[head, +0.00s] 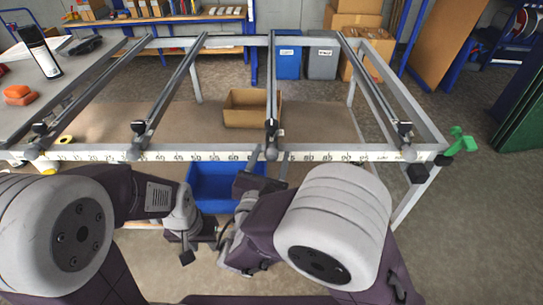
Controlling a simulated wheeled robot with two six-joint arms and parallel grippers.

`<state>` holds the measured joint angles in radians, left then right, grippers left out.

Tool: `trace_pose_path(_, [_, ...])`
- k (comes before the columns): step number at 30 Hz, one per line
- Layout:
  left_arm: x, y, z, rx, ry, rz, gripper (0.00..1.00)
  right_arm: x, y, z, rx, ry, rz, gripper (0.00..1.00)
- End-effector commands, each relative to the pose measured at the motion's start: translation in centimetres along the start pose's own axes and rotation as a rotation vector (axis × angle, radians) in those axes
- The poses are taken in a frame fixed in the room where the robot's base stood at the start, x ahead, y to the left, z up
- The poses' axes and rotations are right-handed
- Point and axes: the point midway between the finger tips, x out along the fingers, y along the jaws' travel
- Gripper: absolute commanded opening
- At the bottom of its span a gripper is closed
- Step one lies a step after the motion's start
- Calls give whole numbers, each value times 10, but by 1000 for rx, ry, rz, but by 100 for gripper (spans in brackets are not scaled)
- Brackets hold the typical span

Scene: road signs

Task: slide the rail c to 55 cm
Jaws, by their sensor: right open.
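Several slanting metal rails run from the back of a frame to its front bar. The third rail from the left (271,85), probably rail c, ends in a dark clamp and round knob (271,153) at the front bar. The scale strip (215,156) on that bar has small print; the number 55 appears to lie left of this knob. My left gripper (187,250) hangs below and in front of the bar, apart from the rails; its jaws are unclear. My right gripper (238,266) is open, low in front of the bar, below the third knob and touching no rail.
Other rails stand at left (70,98), centre left (168,95) and right (375,95). A cardboard box (252,112) sits on the lower shelf, and a blue bin (215,190) is below. A green clamp (460,141) is at the right corner.

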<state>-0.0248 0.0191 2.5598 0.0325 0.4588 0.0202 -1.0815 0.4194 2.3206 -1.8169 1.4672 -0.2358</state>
Motion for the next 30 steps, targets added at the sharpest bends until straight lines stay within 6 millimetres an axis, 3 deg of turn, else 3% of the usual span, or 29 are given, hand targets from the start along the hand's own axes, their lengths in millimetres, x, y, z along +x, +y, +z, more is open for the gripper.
trace_pose_path(10, [1, 0, 0, 0, 0, 0, 36, 8, 0, 0, 0, -1, 1, 54])
trace_pose_path(16, [1, 0, 0, 0, 0, 0, 36, 8, 0, 0, 0, 0, 0, 0])
trace_pose_path(23, [0, 0, 0, 0, 0, 0, 36, 8, 1, 0, 0, 0, -1, 0])
trace_pose_path(30, [-7, 0, -1, 0, 0, 0, 36, 2, 28, -4, 1, 2, 1, 0])
